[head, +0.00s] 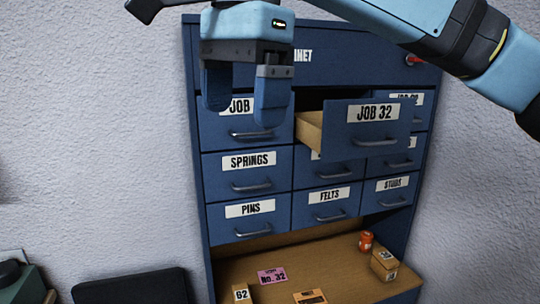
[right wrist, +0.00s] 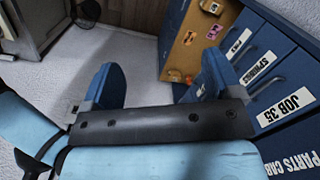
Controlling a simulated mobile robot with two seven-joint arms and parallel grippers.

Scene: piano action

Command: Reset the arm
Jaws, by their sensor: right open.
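My right gripper (head: 243,98) is in front of the upper left of the blue parts cabinet (head: 202,200), its fingers pointing down and partly covering the top-left drawer. It is open and nothing is between its fingers. My right arm comes in from the upper right, above the open drawer marked JOB 32 (head: 366,138). In the right wrist view the gripper (right wrist: 160,85) also shows spread and empty, with floor and the cabinet's lower shelf beyond it. My left gripper is not in view.
The JOB 32 drawer sticks out; other visible drawers look shut. The shelf (head: 330,268) holds a pink No. 32 card (head: 272,276), an orange card (head: 310,297), an orange can (head: 366,241) and small boxes (head: 384,264). A dark panel (head: 135,288) stands at lower left.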

